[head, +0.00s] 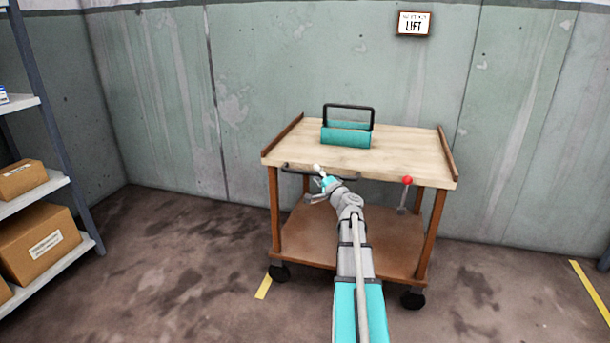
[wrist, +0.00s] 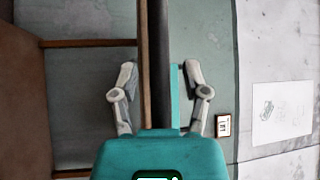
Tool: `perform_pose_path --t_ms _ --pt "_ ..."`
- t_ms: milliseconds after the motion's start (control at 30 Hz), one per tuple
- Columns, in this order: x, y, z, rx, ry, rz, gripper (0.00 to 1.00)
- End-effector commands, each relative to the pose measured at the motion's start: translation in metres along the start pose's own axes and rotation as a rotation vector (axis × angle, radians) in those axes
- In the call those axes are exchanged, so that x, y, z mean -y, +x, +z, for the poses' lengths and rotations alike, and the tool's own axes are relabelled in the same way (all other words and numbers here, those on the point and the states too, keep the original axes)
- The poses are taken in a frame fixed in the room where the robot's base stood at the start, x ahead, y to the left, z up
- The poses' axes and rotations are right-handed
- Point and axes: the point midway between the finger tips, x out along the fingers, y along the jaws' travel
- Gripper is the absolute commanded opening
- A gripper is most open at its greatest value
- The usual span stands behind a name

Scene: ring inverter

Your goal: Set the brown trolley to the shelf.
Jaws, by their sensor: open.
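The brown trolley (head: 350,243) stands against the back wall, with a light wooden top, brown legs, a lower board and black wheels. A dark handle bar (head: 293,169) runs along its front edge. My gripper (head: 316,184) is at this bar, with its fingers apart. In the wrist view, the bar (wrist: 157,40) passes between the open fingers of my gripper (wrist: 160,85); whether they touch it I cannot tell. The shelf (head: 62,183) is a metal rack at the far left, apart from the trolley. My arm hides part of the trolley's front.
A teal toolbox (head: 346,134) with a dark handle sits on the trolley top. A red-knobbed lever (head: 407,181) is at the trolley's front right. Cardboard boxes (head: 40,240) fill the rack. Bare floor (head: 170,245) lies between rack and trolley. Yellow tape (head: 264,287) marks the floor.

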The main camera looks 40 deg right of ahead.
Motion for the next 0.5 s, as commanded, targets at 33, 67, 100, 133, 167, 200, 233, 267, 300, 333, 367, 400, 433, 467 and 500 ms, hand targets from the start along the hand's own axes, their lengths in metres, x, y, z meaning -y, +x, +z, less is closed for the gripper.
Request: perform_pose_path --t_ms 33,67,100,133,167,200,233,267,300,333,367,400,433,467,500 --pt "0.0 0.0 0.0 -0.001 0.0 0.0 0.59" --pt "0.0 0.0 0.0 -0.001 0.0 0.0 0.59" --pt "0.0 0.0 0.0 -0.001 0.0 0.0 0.59" --pt "0.0 0.0 0.0 -0.001 0.0 0.0 0.59" --pt "0.0 0.0 0.0 -0.001 0.0 0.0 0.59" --pt "0.0 0.0 0.0 -0.001 0.0 0.0 0.59" --pt "0.0 0.0 0.0 -0.001 0.0 0.0 0.59" --pt "0.0 0.0 0.0 -0.001 0.0 0.0 0.59" --pt "0.0 0.0 0.001 0.002 -0.001 0.001 0.59" --pt "0.0 0.0 0.003 0.005 -0.003 0.002 0.59" --pt "0.001 0.0 0.005 0.01 -0.005 0.003 0.59" --pt "0.001 0.001 0.009 0.019 -0.01 0.006 0.59" --pt "0.001 0.002 0.013 0.028 -0.015 0.008 0.59" --pt "0.002 0.002 0.017 0.038 -0.02 0.011 0.59" --pt "0.003 0.003 0.025 0.055 -0.029 0.016 0.59"
